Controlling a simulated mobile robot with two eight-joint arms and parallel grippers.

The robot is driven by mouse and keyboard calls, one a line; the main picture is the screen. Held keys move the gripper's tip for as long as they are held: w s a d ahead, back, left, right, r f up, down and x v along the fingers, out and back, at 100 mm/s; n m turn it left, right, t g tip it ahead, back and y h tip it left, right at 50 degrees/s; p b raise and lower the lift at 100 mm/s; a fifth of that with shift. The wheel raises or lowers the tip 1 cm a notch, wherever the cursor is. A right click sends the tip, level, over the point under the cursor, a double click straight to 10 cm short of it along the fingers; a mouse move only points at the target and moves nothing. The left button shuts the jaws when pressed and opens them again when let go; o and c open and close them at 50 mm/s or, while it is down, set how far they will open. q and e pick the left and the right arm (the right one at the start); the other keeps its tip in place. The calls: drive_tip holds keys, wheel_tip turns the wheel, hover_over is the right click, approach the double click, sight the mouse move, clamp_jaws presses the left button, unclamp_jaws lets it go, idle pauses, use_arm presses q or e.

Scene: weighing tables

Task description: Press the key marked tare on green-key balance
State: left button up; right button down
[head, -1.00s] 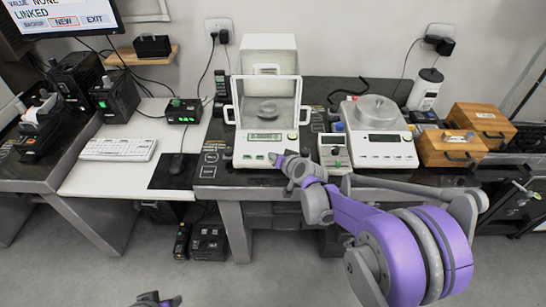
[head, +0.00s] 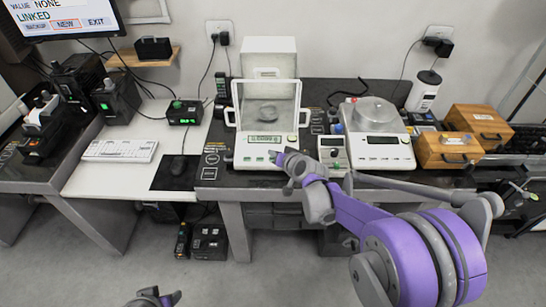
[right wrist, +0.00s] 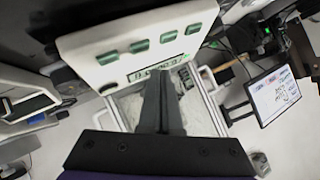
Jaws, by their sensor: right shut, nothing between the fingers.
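The green-key balance (head: 239,160) is white with a glass draft shield and stands on the dark table. In the right wrist view its front panel (right wrist: 88,45) shows a row of green keys (right wrist: 139,46) and a lit display (right wrist: 150,72). The key labels are too small to read. My right gripper (head: 275,156) is shut and empty, at the front right of the panel. In the right wrist view its fingers (right wrist: 159,75) reach across the display beside the keys; contact cannot be told. My left gripper (head: 163,299) shows only partly at the bottom edge.
A small device (head: 333,153) and a second balance (head: 380,153) with a round pan stand just right of the green-key balance. Wooden boxes (head: 448,149) sit farther right.

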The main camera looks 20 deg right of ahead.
drive_tip(key=r, duration=0.1)
drive_tip(key=r+p, duration=0.1)
drive_tip(key=r, duration=0.1)
drive_tip(key=shift+s+a, duration=0.15)
drive_tip(key=shift+s, duration=0.25)
drive_tip(key=shift+f, duration=0.1)
drive_tip(key=s+a+r+n+g, duration=0.1)
drive_tip(key=s+g, duration=0.1)
drive_tip(key=s, duration=0.6)
drive_tip(key=s+a+r+n+g, duration=0.1)
drive_tip(key=s+r+n, duration=0.1)
drive_tip(key=s, duration=0.7)
drive_tip(key=s+d+f+g+h, duration=0.1)
drive_tip(key=s+f, duration=0.1)
drive_tip(key=s, duration=0.6)
drive_tip(key=s+d+f+n+g+h+p, duration=0.1)
drive_tip(key=s+f+g, duration=0.1)
drive_tip(key=s, duration=0.7)
drive_tip(key=shift+d+h, duration=0.25)
drive_tip(key=shift+h, duration=0.05)
